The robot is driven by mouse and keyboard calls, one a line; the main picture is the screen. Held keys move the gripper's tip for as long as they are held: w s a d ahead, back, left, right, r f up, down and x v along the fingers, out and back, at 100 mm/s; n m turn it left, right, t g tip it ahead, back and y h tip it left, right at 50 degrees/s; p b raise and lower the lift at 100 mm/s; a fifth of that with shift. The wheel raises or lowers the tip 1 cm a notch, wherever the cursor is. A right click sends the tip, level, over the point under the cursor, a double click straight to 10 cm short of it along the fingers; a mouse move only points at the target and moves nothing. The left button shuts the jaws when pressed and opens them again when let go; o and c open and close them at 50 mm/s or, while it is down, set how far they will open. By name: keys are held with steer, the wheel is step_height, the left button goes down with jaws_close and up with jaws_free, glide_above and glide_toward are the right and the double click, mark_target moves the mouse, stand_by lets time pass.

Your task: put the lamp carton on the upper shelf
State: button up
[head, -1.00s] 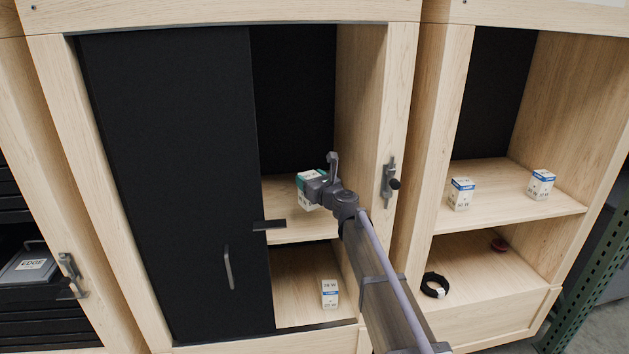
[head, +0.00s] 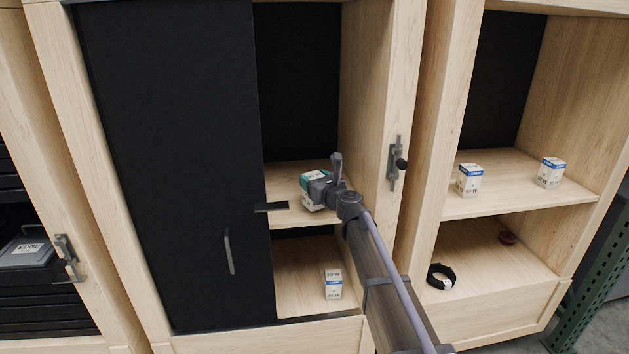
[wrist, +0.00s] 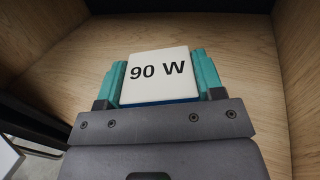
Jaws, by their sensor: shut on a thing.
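My gripper (head: 316,188) is shut on a white lamp carton with a blue band (head: 309,204). The wrist view shows the carton's white face marked "90 W" (wrist: 157,72), between two teal fingers (wrist: 160,80). The gripper and carton are inside the open right half of the middle cabinet, at its upper shelf (head: 283,177). I cannot tell whether the carton touches the shelf board. The wrist view shows bare wooden board (wrist: 235,50) around the carton. Part of the carton is hidden by the gripper.
A black sliding door (head: 170,170) covers the cabinet's left half, with a dark tab (head: 271,207) at its edge. Another carton (head: 333,284) stands on the lower level.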

steer(key=shift+f+b, duration=0.4)
steer(key=shift+f, duration=0.1)
steer(key=o, duration=1)
steer(key=v, duration=1.1)
steer(key=s+f+n+g+p, duration=0.1)
steer(key=s+f+n+g, duration=0.35)
steer(key=s+n, duration=0.4)
steer(key=s+f+n+g+p, duration=0.1)
steer(key=s+f+n+g, duration=0.3)
steer(key=n, duration=0.8)
steer(key=s+d+n+g+h+p, duration=0.2)
steer(key=s+d+h, duration=0.1)
steer(key=s+d, duration=0.3)
steer(key=s+d+r+n+g+h+p, duration=0.1)
steer(key=s+d+n+g+h+p, duration=0.1)
steer(key=s+d, duration=0.4)
steer(key=s+d+n+g+h+p, duration=0.2)
steer(key=s+d+n+h+p, duration=0.2)
steer(key=s+d+h, duration=0.1)
steer(key=shift+s+d+r+h, duration=0.15)
steer(key=shift+s+d, duration=0.2)
steer(key=shift+s, duration=0.15)
steer(key=shift+s+d+r+h, duration=0.15)
steer(key=shift+s+d, duration=0.2)
steer(key=shift+s, duration=0.15)
